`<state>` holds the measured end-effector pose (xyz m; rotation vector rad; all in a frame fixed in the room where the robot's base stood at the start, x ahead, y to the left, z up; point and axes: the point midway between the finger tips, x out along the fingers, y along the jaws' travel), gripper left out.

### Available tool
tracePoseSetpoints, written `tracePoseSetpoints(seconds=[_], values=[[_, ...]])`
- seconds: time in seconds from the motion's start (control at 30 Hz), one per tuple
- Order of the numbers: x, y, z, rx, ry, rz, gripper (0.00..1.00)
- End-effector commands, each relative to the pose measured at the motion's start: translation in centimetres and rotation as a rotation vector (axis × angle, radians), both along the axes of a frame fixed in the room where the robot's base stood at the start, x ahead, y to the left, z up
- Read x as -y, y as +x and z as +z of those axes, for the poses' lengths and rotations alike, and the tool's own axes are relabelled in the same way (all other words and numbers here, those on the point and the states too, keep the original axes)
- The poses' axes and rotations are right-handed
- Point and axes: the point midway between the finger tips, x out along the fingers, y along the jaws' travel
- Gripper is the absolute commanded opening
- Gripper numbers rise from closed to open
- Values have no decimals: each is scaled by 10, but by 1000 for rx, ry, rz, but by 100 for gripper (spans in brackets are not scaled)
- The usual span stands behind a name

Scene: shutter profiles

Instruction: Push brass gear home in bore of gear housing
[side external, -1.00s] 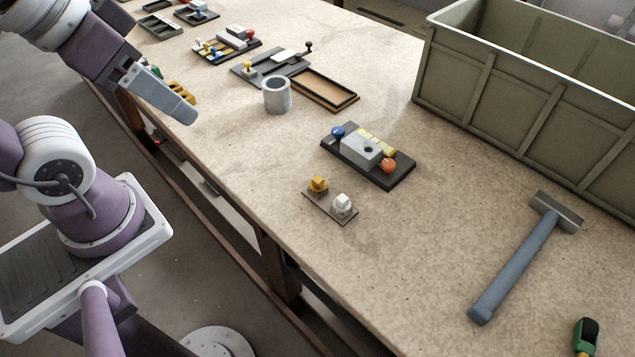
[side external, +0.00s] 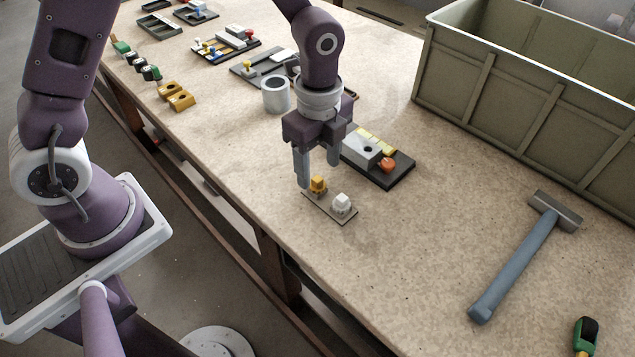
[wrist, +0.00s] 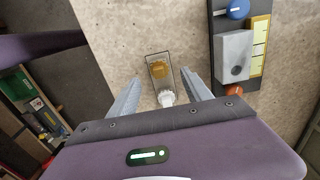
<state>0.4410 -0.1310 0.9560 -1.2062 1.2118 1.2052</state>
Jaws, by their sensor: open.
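The brass gear (side external: 318,184) is a small golden piece upright on a thin grey plate (side external: 331,208), beside a white piece (side external: 342,203). My gripper (side external: 318,174) is open and points down at the brass gear, one finger to each side of it and apart from it. The wrist view shows the brass gear (wrist: 159,69) between the fingertips. The gear housing (side external: 357,151) is a grey block with a dark round bore, on a black base behind my gripper. Its bore also shows in the wrist view (wrist: 236,70). My right finger hides part of the base.
The base also carries a red-orange knob (side external: 388,165), a yellow strip (side external: 378,141) and a blue knob (wrist: 237,9). A grey cup (side external: 276,96) stands behind left.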

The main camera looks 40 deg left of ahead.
Motion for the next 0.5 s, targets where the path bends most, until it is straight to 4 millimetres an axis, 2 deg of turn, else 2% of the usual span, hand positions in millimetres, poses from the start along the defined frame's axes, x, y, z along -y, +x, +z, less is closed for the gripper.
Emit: tracePoseSetpoints(seconds=[0.1,0.2,0.47,0.5], values=[[-2,-2,-24,-5,2,0,57],[-2,-1,-39,-3,1,2,57],[-2,0,-44,0,0,4,57],[-2,-1,-44,0,0,4,50]])
